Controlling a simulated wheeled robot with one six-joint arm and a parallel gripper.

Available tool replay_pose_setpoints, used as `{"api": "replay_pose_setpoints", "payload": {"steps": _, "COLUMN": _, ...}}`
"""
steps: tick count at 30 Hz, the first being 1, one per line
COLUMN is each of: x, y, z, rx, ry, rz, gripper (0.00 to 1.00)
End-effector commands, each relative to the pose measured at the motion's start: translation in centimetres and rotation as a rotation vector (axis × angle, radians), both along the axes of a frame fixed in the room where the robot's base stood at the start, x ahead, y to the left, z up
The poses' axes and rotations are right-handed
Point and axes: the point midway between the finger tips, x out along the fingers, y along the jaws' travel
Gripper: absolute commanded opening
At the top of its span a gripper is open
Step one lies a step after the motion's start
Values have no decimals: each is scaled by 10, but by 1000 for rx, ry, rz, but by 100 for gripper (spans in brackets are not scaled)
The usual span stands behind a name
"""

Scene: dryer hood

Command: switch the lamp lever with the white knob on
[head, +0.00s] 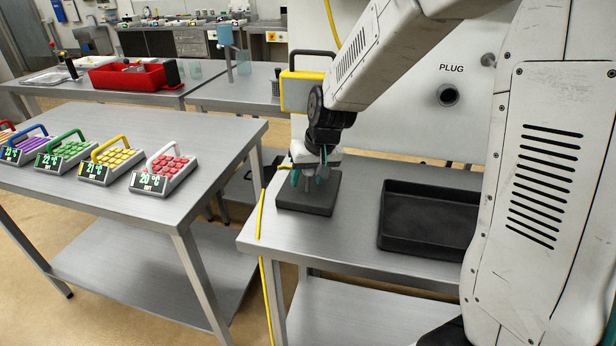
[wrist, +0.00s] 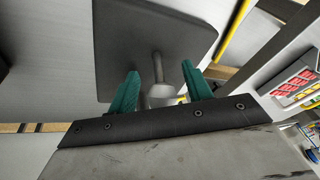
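A dark square block (head: 318,206) sits at the left end of the right metal table, and it also shows in the wrist view (wrist: 120,35). A thin metal lever (wrist: 157,66) stands out from it with a pale knob (wrist: 160,95) at its end. My gripper (head: 310,180) is over the block, pointing down. In the wrist view its two green fingers (wrist: 160,88) stand on either side of the lever and knob, with visible gaps. The gripper is open. In the head view the fingers largely hide the lever. I see no lamp I can identify.
A black tray (head: 432,252) lies right of the block. A yellow cable (head: 262,215) runs down the table's left edge. A yellow case (head: 300,92) is behind my gripper. Several keypad boxes with coloured handles stand on the left table (head: 110,212).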

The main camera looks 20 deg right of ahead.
Motion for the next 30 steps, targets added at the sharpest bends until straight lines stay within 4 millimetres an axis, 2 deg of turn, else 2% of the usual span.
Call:
{"api": "replay_pose_setpoints", "payload": {"steps": 8, "x": -1, "y": 0, "z": 6, "rx": 1, "ry": -2, "rz": 1, "gripper": 50}}
{"api": "replay_pose_setpoints", "payload": {"steps": 13, "x": -9, "y": -4, "z": 34, "rx": 0, "ry": -6, "rz": -1, "gripper": 50}}
{"api": "replay_pose_setpoints", "payload": {"steps": 21, "x": -73, "y": -31, "z": 29, "rx": 0, "ry": -1, "rz": -4, "gripper": 50}}
{"api": "replay_pose_setpoints", "payload": {"steps": 27, "x": -105, "y": -44, "z": 29, "rx": 0, "ry": -1, "rz": -2, "gripper": 50}}
{"api": "replay_pose_setpoints", "payload": {"steps": 30, "x": -115, "y": -47, "z": 28, "rx": 1, "ry": 0, "rz": -2, "gripper": 50}}
